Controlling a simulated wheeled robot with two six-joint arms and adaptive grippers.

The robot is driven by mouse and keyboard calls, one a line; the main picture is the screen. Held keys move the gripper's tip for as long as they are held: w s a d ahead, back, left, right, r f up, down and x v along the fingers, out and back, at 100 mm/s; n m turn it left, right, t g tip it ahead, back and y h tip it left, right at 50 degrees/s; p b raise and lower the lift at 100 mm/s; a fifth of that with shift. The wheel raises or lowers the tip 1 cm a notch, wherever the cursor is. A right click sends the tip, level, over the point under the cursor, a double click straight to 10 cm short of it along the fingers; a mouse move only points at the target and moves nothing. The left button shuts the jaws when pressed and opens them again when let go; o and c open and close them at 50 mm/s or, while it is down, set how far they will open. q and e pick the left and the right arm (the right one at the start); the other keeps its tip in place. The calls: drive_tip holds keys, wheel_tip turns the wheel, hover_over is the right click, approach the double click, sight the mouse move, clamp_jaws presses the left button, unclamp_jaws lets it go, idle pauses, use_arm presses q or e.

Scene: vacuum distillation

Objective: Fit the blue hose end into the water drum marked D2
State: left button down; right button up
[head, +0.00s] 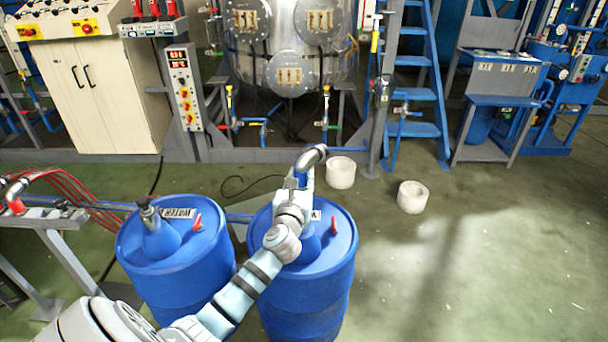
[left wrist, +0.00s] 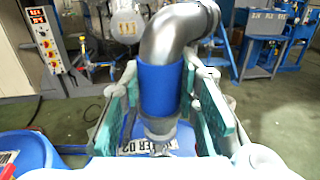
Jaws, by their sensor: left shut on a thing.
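The blue hose end is a blue sleeve (left wrist: 166,90) with a silver elbow (head: 311,157) on top. My left gripper (head: 302,182) is shut on it, with a teal finger pad on either side in the left wrist view (left wrist: 160,105). The hose end is held over the top of the right-hand blue drum (head: 338,240). That drum's label (left wrist: 140,147) reads in part "TER 02" in the left wrist view. My arm and gripper hide the drum's opening, so I cannot tell whether the lower end is in it. My right gripper is not in view.
A second blue drum (head: 170,262) with a blue funnel-shaped neck (head: 159,238) and red tap stands close on the left. The green floor at right is clear.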

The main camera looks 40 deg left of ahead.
use_arm(q)
drive_tip(key=shift+p, duration=0.45)
wheel_tip(320, 180, down, 6)
drive_tip(key=b, duration=0.4)
drive_tip(key=shift+w+r, duration=0.1)
drive_tip(key=shift+r, duration=0.1)
drive_tip(key=shift+f+b, duration=0.35)
drive_tip(key=shift+b, duration=0.05)
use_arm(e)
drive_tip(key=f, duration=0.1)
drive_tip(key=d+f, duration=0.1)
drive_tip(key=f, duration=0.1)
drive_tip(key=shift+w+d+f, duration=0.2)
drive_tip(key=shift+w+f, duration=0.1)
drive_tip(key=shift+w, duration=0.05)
use_arm(q)
drive_tip(key=shift+r, duration=0.1)
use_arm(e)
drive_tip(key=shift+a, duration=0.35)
use_arm(q)
drive_tip(key=shift+p, duration=0.3)
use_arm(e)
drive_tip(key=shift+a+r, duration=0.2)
